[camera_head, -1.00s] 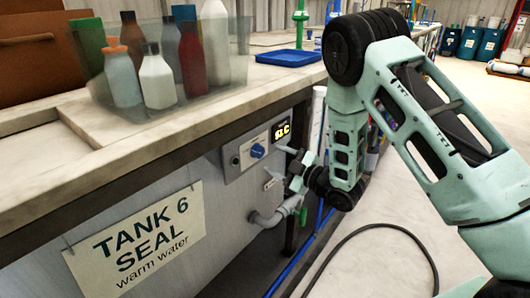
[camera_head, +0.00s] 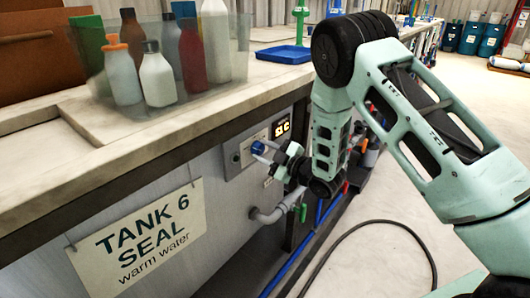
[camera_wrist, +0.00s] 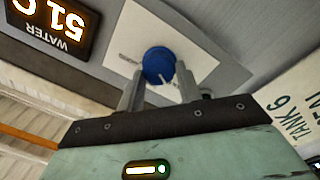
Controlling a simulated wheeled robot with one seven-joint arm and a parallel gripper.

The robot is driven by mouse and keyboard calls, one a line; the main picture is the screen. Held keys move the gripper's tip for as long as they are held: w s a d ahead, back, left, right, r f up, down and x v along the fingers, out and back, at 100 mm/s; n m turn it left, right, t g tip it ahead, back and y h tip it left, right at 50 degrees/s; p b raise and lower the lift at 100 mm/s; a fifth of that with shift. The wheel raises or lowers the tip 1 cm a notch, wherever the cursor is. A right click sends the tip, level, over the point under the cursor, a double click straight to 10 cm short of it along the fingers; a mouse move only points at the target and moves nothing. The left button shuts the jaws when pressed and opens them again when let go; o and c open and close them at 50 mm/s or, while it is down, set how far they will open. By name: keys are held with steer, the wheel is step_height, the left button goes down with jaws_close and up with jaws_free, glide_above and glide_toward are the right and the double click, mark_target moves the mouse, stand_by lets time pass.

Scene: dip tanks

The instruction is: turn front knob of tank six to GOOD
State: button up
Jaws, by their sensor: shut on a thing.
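The blue front knob (camera_head: 258,148) sits on a grey control panel (camera_head: 232,158) on the front of tank six. In the wrist view the knob (camera_wrist: 159,66) is round with a pale pointer line toward the lower right, on a white plate (camera_wrist: 205,62). My gripper (camera_wrist: 162,78) has one finger on each side of the knob and is shut on it. In the head view my gripper (camera_head: 264,151) reaches the knob from the right. A sign (camera_head: 140,240) reads TANK 6 SEAL, warm water. Any GOOD mark on the plate is not readable.
A lit display (camera_wrist: 50,22) reads 51 C, labelled WATER. A pipe with a green valve handle (camera_head: 303,212) is below the panel. The worktop above holds a clear bin of bottles (camera_head: 158,78) and a blue tray (camera_head: 285,54). A black hose (camera_head: 380,223) lies on the floor.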

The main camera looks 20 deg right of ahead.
steer(key=shift+m, duration=0.3)
steer(key=m+b, duration=0.1)
steer(key=m, duration=0.1)
steer(key=shift+d+m, duration=0.1)
steer(key=shift+m, duration=0.2)
steer(key=m+b, duration=0.1)
steer(key=m, duration=0.2)
steer(key=shift+w, duration=0.1)
steer(key=m, duration=0.6)
steer(key=shift+d+r+m+g, duration=0.1)
steer(key=shift+d+m+g, duration=0.1)
steer(key=shift+m+g, duration=0.15)
steer(key=m+p, duration=0.1)
steer(key=m, duration=0.5)
steer(key=shift+w+d, duration=0.1)
steer(key=m, duration=0.2)
steer(key=m+p, duration=0.1)
steer(key=m, duration=0.1)
steer(key=shift+f+g+y, duration=0.2)
steer(key=shift+g+y, duration=0.05)
steer(key=shift+y, duration=0.05)
steer(key=shift+m, duration=0.25)
steer(key=o, duration=1)
